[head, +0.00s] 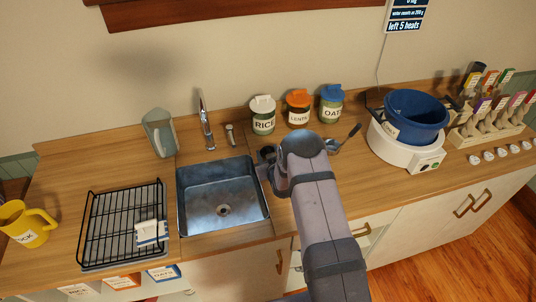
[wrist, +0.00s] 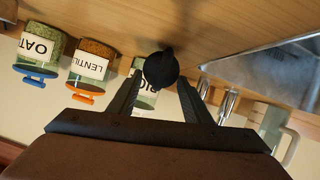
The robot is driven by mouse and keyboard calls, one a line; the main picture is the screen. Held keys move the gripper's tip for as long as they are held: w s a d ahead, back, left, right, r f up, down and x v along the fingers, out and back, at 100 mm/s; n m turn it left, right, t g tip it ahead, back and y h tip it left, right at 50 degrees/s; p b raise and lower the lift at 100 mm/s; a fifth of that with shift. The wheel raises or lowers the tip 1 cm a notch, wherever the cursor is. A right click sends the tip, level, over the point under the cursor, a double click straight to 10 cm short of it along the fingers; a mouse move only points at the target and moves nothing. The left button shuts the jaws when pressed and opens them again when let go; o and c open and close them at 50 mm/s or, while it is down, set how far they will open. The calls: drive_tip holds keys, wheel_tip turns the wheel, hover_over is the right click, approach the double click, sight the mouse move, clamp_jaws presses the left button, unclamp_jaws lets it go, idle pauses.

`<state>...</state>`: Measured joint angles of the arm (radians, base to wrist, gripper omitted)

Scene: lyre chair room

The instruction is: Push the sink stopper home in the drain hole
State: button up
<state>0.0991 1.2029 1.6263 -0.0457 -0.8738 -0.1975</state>
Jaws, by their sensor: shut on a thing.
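The steel sink (head: 213,169) is set into the wooden counter in the head view, with the drain hole (head: 223,210) open in its floor. My gripper (head: 262,170) is over the counter just right of the sink's rim, not over the drain. In the wrist view, which is upside down, a round black stopper (wrist: 161,69) sits between my gripper's fingertips (wrist: 160,82), and they are shut on it. A corner of the sink (wrist: 270,68) shows at the right there; the drain is out of that view. Whether the stopper touches the counter I cannot tell.
A faucet (head: 206,122) and a short dispenser (head: 231,135) stand behind the sink. Jars of rice (head: 263,115), lentils (head: 298,107) and oats (head: 331,104) stand behind my gripper. A grey pitcher (head: 159,133) and black rack (head: 122,222) are left. A blue pot (head: 415,112) is right.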

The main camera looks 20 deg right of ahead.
sight(268, 151)
drive_tip(key=shift+r, duration=0.15)
drive_tip(key=shift+r+b, duration=2.05)
drive_tip(key=shift+r, duration=2.8)
